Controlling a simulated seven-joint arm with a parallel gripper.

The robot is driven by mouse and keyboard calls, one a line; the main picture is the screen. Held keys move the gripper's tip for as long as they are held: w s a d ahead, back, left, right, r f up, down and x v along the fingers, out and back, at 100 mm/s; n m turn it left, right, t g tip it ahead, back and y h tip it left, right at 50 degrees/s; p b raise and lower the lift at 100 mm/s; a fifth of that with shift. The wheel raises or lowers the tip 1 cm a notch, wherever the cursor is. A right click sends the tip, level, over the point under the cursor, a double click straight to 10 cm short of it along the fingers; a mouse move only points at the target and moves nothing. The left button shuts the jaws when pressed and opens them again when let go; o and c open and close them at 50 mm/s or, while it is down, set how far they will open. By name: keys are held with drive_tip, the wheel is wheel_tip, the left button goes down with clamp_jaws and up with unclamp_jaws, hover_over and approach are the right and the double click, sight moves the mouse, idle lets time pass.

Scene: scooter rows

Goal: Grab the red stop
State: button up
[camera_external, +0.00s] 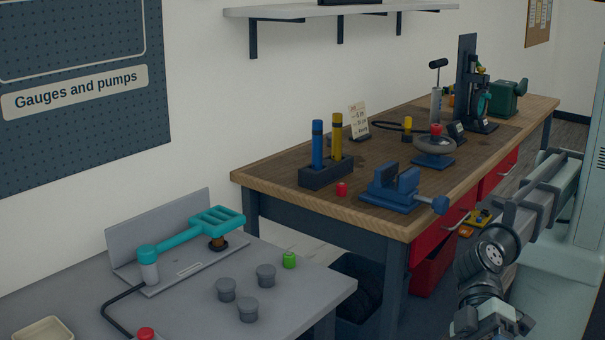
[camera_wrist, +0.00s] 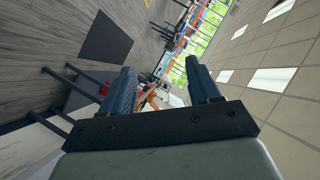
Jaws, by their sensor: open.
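Several small red pieces show in the external view, and I cannot tell for sure which is the red stop. A small red cylinder (camera_external: 342,189) stands on the wooden workbench in front of the blue and yellow markers. Another red piece (camera_external: 146,333) shows at the bottom edge on the grey table. A red knob (camera_external: 436,129) sits on top of a grey dome. My gripper (camera_external: 520,324) is at the lower right, in front of the bench and away from all of these. In the wrist view my gripper (camera_wrist: 162,82) has its fingers apart with nothing between them.
The workbench (camera_external: 282,188) carries a blue vise (camera_external: 392,188) and a dark marker holder (camera_external: 326,174). The grey table (camera_external: 185,311) holds a teal tool (camera_external: 190,233), grey knobs (camera_external: 266,276) and a green piece (camera_external: 289,260). A shelf (camera_external: 340,10) is above.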

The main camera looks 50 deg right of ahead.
wheel_tip(320, 180, up, 8)
drive_tip(key=y, duration=0.1)
drive_tip(key=w+d+r+m, duration=0.1)
drive_tip(key=w+d+r, duration=0.1)
drive_tip(key=w+r, duration=0.35)
drive_tip(key=w+d+f+m+t+h, duration=0.15)
drive_tip(key=w+d+m, duration=0.35)
drive_tip(key=w, duration=0.7)
drive_tip(key=w+d+f+m+t, duration=0.1)
drive_tip(key=w+d+m+t, duration=0.15)
drive_tip(key=w+d, duration=0.65)
drive_tip(key=w+d+f+m+t+h, duration=0.1)
drive_tip(key=w+d+f+m, duration=0.3)
drive_tip(key=w, duration=1)
drive_tip(key=m+t+h, duration=0.3)
drive_tip(key=m+h, duration=0.2)
drive_tip(key=m, duration=1.5)
approach(342, 183)
drive_tip(key=x, duration=0.5)
drive_tip(key=shift+s+a, duration=0.15)
drive_tip(key=shift+s, duration=0.25)
drive_tip(key=shift+w+x, duration=0.15)
drive_tip(key=shift+x, duration=1.2)
drive_tip(key=shift+w+x, duration=0.15)
drive_tip(key=shift+x, duration=1.15)
